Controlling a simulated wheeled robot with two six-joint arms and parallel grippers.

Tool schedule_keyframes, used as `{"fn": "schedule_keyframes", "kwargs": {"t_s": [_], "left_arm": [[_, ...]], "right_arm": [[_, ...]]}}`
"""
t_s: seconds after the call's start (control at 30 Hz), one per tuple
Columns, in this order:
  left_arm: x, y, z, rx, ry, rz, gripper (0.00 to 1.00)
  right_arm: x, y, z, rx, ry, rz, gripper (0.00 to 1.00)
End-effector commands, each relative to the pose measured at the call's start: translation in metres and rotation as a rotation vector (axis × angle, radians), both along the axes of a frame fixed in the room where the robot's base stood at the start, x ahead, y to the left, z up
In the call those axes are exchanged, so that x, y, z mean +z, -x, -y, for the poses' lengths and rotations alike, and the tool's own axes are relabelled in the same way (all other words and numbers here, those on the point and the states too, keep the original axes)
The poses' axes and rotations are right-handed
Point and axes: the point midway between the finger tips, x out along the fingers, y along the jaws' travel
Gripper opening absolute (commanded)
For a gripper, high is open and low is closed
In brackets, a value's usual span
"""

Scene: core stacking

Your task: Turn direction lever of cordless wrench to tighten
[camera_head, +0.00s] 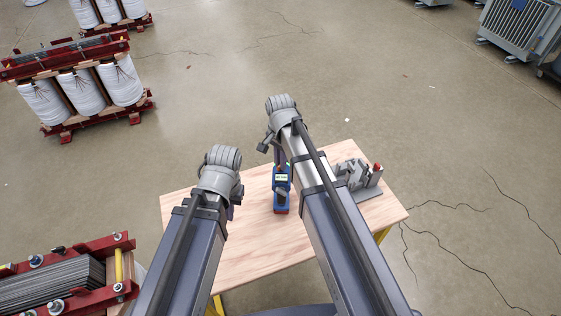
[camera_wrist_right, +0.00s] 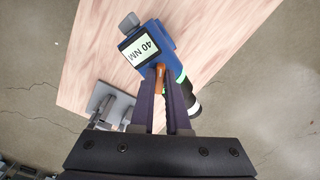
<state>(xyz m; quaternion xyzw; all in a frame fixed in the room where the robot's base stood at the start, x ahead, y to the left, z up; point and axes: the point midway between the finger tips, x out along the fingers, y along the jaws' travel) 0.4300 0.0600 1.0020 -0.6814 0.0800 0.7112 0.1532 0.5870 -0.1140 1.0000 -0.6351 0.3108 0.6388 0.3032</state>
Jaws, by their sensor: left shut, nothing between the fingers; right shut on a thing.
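The cordless wrench (camera_head: 281,183) is blue and black with a lit display and stands over the wooden table near its middle. In the right wrist view the wrench (camera_wrist_right: 172,48) shows a display reading "40 NM" and a small orange-brown lever (camera_wrist_right: 160,76). My right gripper (camera_wrist_right: 165,82) is shut on this lever, its dark fingers to either side of it at the wrench body. In the head view my right gripper (camera_head: 279,156) is at the wrench's far end. My left gripper (camera_head: 231,212) is shut and empty left of the wrench, apart from it and partly hidden by its own arm.
The wooden table (camera_head: 250,250) is mostly bare. A grey metal fixture (camera_head: 360,177) with a red-topped part stands at its right side, partly hidden by my right arm. Red-framed units with white coils (camera_head: 78,85) stand on the floor at left. Open floor lies beyond the table.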

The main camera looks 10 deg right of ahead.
Motion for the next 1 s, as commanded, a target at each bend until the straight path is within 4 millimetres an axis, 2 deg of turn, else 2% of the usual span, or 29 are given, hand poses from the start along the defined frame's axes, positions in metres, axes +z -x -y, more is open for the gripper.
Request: {"fn": "schedule_keyframes", "kwargs": {"t_s": [0.57, 0.77, 1.0], "left_arm": [[-0.0001, 0.0, 0.0, 0.0, 0.0, 0.0, 0.0], [0.0, 0.0, 0.0, 0.0, 0.0, 0.0, 0.0], [0.0, 0.0, 0.0, 0.0, 0.0, 0.0, 0.0]], "right_arm": [[-0.0001, 0.0003, 0.0001, 0.045, -0.001, 0.0, 0.0], [-0.0001, 0.0009, 0.0007, 0.169, -0.003, 0.0, 0.0], [-0.0001, 0.0016, 0.0018, 0.391, -0.007, 0.002, 0.0]]}}
